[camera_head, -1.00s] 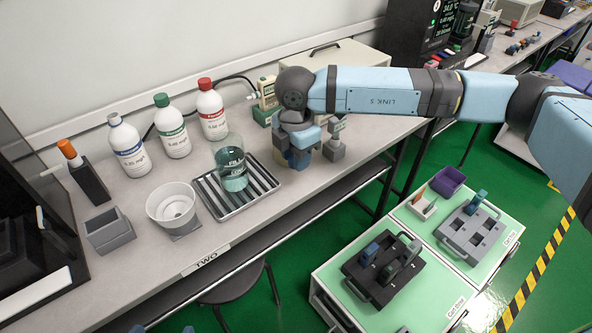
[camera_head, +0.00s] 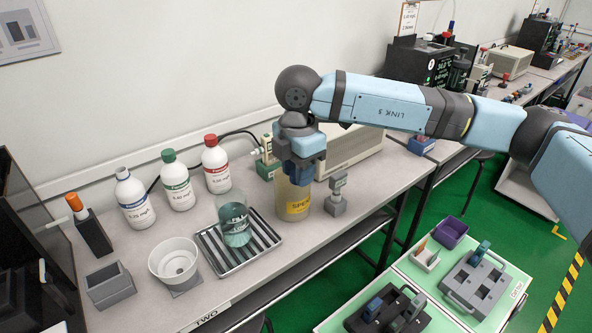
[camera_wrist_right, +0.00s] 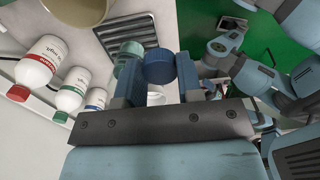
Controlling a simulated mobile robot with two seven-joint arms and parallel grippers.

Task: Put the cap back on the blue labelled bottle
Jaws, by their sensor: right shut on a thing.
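The blue labelled bottle (camera_head: 134,201) stands upright at the left end of the row of white bottles, and its pale neck shows bare. It also shows in the right wrist view (camera_wrist_right: 97,99). My right gripper (camera_head: 303,172) is above the bench, over the spent jar and well to the right of the bottle. In the right wrist view it is shut on a round blue cap (camera_wrist_right: 160,68) held between its fingers. In the head view the cap is hidden. My left gripper is not in view.
A green-capped bottle (camera_head: 178,182) and a red-capped bottle (camera_head: 216,166) stand to the right of the blue labelled one. A beaker (camera_head: 235,225) stands on a ribbed tray (camera_head: 262,257). The spent jar (camera_head: 292,204) stands below my gripper. A white funnel-like bowl (camera_head: 160,262) is in front of the bottles.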

